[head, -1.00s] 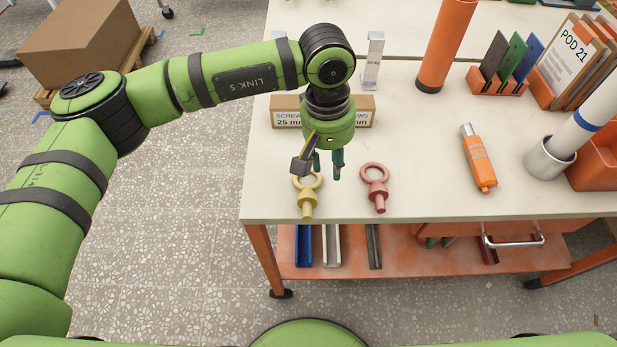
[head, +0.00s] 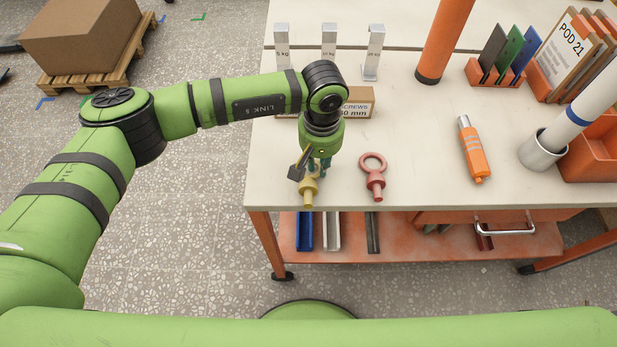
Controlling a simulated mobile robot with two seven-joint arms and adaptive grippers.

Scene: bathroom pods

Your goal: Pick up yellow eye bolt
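The yellow eye bolt (head: 308,194) lies near the front left of the white tabletop, its shank toward the front edge. Its ring is mostly hidden behind my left gripper. A red eye bolt (head: 374,178) lies to the right, apart from the gripper. My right gripper is not in view.
A small screw box (head: 358,103) stands behind the gripper, partly hidden by my arm. Several metal weights (head: 372,52) stand at the back. An orange cylindrical tool (head: 471,150) lies to the right. The tabletop (head: 425,150) between it and the red bolt is clear.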

